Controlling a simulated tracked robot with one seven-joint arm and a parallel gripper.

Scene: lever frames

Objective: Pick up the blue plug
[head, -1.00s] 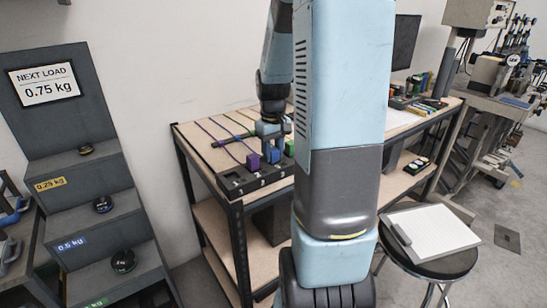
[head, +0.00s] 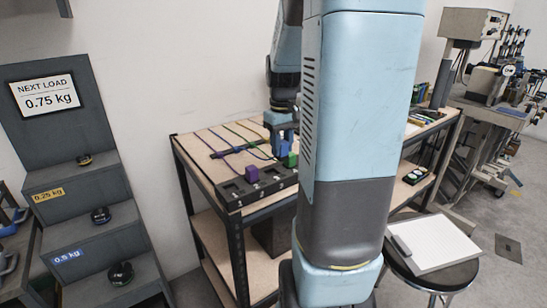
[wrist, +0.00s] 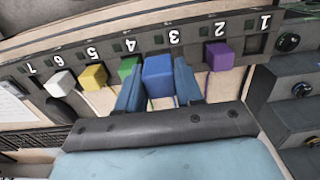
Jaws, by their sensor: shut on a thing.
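My gripper (wrist: 158,88) is shut on the blue plug (wrist: 158,77), one finger on each side of it. In the wrist view the plug looks larger than its neighbours and overlaps the rack edge between numbers 3 and 4. In the head view my gripper (head: 281,140) stands over the dark numbered rack (head: 235,205) on the table. The blue plug there is mostly merged with the blue fingers, and it appears raised above the rack. Its lower end is hard to make out.
The purple plug (wrist: 219,57) is on one side of my gripper, the green plug (wrist: 130,66) close on the other. Yellow (wrist: 93,77) and white (wrist: 60,84) plugs are farther along. Coloured cords cross the table (head: 200,148). A stepped weight stand (head: 80,215) is at left.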

